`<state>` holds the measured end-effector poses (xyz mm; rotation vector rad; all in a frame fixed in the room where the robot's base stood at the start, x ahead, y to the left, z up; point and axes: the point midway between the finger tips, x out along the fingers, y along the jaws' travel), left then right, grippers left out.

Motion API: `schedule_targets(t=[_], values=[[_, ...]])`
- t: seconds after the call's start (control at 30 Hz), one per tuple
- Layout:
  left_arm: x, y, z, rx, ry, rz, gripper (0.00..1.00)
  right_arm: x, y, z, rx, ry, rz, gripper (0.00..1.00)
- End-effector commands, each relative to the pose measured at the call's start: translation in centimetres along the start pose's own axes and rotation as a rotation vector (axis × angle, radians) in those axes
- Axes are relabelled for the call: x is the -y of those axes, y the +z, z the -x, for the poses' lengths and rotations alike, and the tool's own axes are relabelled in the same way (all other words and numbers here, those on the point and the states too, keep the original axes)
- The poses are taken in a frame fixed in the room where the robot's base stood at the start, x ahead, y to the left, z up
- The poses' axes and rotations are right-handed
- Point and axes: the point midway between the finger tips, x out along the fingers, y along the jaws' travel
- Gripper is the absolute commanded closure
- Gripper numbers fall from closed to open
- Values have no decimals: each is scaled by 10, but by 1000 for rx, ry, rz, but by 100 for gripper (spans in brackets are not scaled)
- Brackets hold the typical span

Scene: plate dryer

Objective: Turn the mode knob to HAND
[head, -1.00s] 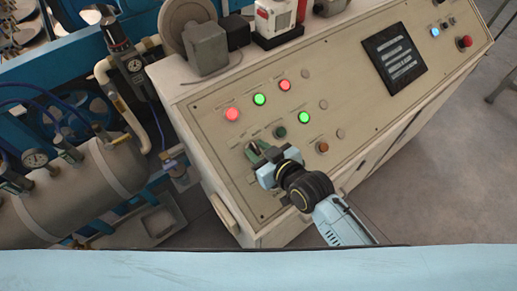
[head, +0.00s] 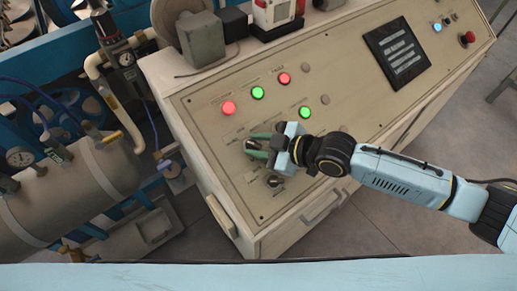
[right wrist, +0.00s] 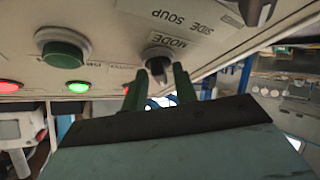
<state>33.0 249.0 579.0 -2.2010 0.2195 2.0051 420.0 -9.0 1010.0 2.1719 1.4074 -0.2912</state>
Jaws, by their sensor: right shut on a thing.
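The mode knob (right wrist: 158,68) shows in the right wrist view under an upside-down "MODE" label. It is dark on a light round base. My right gripper (head: 254,150) is at the left part of the control panel (head: 225,140) in the head view, with green fingers. In the wrist view, its fingertips (right wrist: 159,84) are on either side of the knob, and it is shut on the knob. The head view hides the knob behind the fingers. Which mark the knob points to cannot be read. My left gripper is not in view.
A black selector (head: 273,183) sits just below the gripper. A green button (right wrist: 63,52) is beside the knob in the wrist view. Lit red (head: 228,108) and green (head: 257,93) lamps lie above.

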Motion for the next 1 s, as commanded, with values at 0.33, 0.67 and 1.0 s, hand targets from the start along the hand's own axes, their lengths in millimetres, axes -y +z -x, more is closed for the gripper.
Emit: schedule_targets(t=[0.33, 0.67, 1.0], values=[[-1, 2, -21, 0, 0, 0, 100, -1, 1, -1, 0, -65, 88, 94], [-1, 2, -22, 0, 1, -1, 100, -1, -1, 0, -1, -78, 102, 94], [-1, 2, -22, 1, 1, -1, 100, -1, -1, 0, -2, -77, 102, 65]])
